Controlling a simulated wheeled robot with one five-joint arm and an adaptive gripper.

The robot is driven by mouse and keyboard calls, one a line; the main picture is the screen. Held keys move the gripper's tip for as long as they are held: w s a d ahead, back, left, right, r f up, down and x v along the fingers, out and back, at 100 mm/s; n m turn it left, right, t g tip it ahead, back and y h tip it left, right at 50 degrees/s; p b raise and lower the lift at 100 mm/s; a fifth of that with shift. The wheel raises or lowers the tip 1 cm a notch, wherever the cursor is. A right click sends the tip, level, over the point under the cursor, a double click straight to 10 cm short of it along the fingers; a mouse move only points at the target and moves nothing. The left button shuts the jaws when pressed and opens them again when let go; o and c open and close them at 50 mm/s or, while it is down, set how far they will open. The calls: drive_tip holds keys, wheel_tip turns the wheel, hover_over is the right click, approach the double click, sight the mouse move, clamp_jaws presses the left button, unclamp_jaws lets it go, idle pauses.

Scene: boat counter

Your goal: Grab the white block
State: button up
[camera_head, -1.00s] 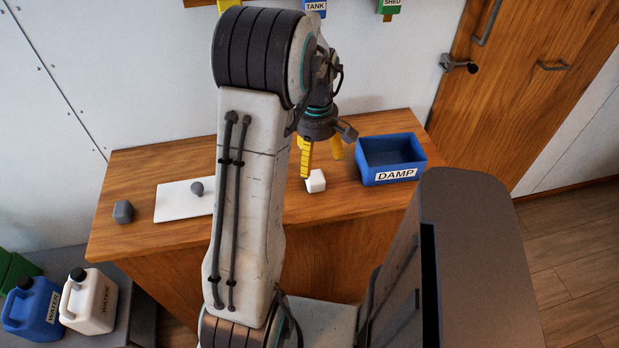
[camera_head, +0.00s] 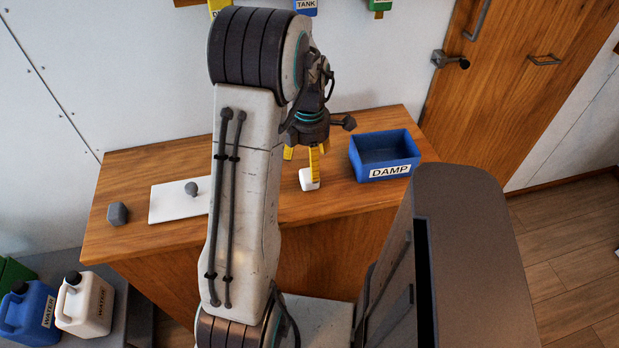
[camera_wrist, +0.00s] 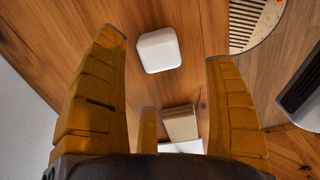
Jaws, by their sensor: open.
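The white block (camera_head: 307,181) sits on the wooden counter, left of the blue DAMP bin. In the wrist view the white block (camera_wrist: 159,50) lies between the spread tips of my open gripper (camera_wrist: 165,48), nearer the left finger, with nothing held. I cannot tell whether any finger touches the block.
The blue DAMP bin (camera_head: 385,165) stands close on the right. A white board (camera_head: 175,205) with a grey knob (camera_head: 191,188) and a grey block (camera_head: 118,213) lie further left. The counter between block and bin is clear. Water jugs (camera_head: 85,302) stand at lower left.

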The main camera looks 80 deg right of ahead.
sight(308, 174)
drive_tip(key=shift+w+a+f+p, duration=0.1)
drive_tip(key=shift+f+p, duration=0.05)
drive_tip(key=shift+f, duration=1.25)
drive_tip(key=shift+w+f+p, duration=0.1)
drive_tip(key=shift+f+p, duration=0.05)
drive_tip(key=shift+f, duration=1.2)
drive_tip(key=shift+c, duration=0.3)
drive_tip(key=c, duration=1.2)
drive_tip(key=shift+r, duration=0.15)
